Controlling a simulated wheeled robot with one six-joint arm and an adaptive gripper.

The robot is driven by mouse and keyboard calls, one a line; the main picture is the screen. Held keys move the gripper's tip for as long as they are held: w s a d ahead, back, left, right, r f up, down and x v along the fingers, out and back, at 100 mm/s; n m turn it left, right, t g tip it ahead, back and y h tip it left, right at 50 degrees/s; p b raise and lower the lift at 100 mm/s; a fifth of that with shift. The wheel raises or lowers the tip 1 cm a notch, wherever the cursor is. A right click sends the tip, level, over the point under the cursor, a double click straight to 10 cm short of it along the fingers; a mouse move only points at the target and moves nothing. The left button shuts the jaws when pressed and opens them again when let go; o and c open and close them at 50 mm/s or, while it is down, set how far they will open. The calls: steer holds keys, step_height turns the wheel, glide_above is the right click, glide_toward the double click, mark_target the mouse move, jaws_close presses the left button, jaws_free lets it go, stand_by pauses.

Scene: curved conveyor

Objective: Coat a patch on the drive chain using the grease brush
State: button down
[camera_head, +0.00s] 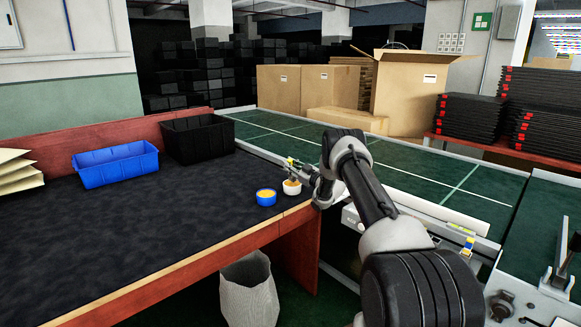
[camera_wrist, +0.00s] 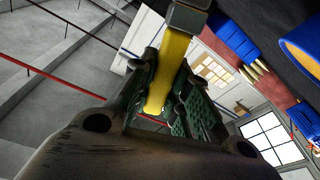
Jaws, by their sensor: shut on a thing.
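My gripper (camera_head: 304,173) is above the front right corner of the dark workbench, beside the conveyor. It is shut on the yellow handle of the grease brush (camera_wrist: 174,70), which runs through the middle of the wrist view. In the head view the brush is small, and its lower end is at or just above a white pot (camera_head: 292,188) with yellowish content. I cannot tell whether it touches the content. A blue tin (camera_head: 266,198) with yellow content stands just left of the pot; a blue rim with orange inside shows in the wrist view (camera_wrist: 302,45). I cannot make out the drive chain.
A blue tray (camera_head: 115,165) and a black bin (camera_head: 198,138) stand at the bench's back. The green conveyor (camera_head: 415,165) runs behind my arm. A pale waste bin (camera_head: 249,290) stands below the bench edge. Most of the bench top (camera_head: 150,225) is clear.

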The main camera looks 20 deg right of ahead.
steer(key=shift+f, duration=0.55)
stand_by(1.1)
steer(key=shift+r, duration=3.5)
